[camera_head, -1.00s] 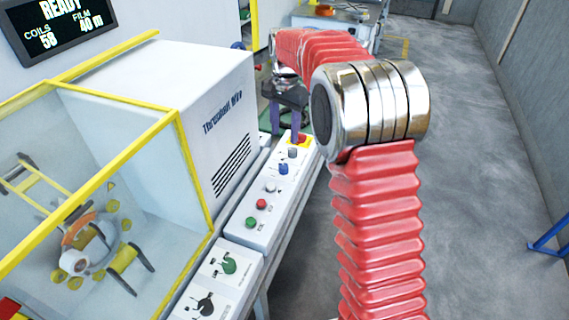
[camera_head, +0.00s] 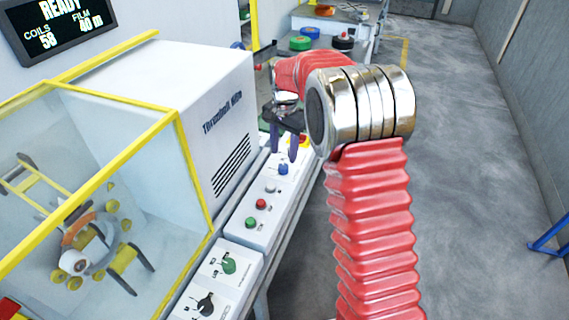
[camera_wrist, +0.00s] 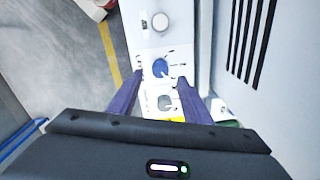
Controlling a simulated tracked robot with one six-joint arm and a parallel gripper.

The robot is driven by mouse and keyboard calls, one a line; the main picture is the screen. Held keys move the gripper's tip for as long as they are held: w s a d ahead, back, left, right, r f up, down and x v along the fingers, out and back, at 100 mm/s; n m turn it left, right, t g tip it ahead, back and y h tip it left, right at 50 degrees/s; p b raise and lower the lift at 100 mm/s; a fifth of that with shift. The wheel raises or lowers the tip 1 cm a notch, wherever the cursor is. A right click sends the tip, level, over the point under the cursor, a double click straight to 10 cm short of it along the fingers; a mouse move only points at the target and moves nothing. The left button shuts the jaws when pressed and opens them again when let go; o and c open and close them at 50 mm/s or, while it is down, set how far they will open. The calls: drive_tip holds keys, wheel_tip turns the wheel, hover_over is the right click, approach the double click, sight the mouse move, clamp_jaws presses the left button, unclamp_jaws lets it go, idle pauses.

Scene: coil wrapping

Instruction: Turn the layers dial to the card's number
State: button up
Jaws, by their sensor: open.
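A blue dial (camera_head: 283,169) sits on the white control panel. In the wrist view, the blue dial (camera_wrist: 160,68) has a pale pointer mark and small marks around it, too small to read. My gripper (camera_head: 283,152) is over the panel by the blue dial, its two purple fingers pointing down. In the wrist view, my gripper (camera_wrist: 160,80) is open, with one finger either side of the dial and gaps between. Contact is not visible. No readable card shows, and I cannot read which dial is the layers dial.
A pale grey knob (camera_wrist: 160,22) and a grey knob (camera_wrist: 163,102) flank the blue dial. Red (camera_head: 261,204) and green (camera_head: 250,222) buttons, a green switch (camera_head: 229,265) and a black knob (camera_head: 206,304) are nearer.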

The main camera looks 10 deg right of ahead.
sight(284, 166)
wheel_tip(284, 166, down, 6)
drive_tip(key=shift+f, duration=0.1)
drive_tip(key=shift+c, duration=0.6)
drive_tip(key=c, duration=0.9)
drive_tip(key=shift+d, duration=0.15)
drive_tip(key=shift+c, duration=0.3)
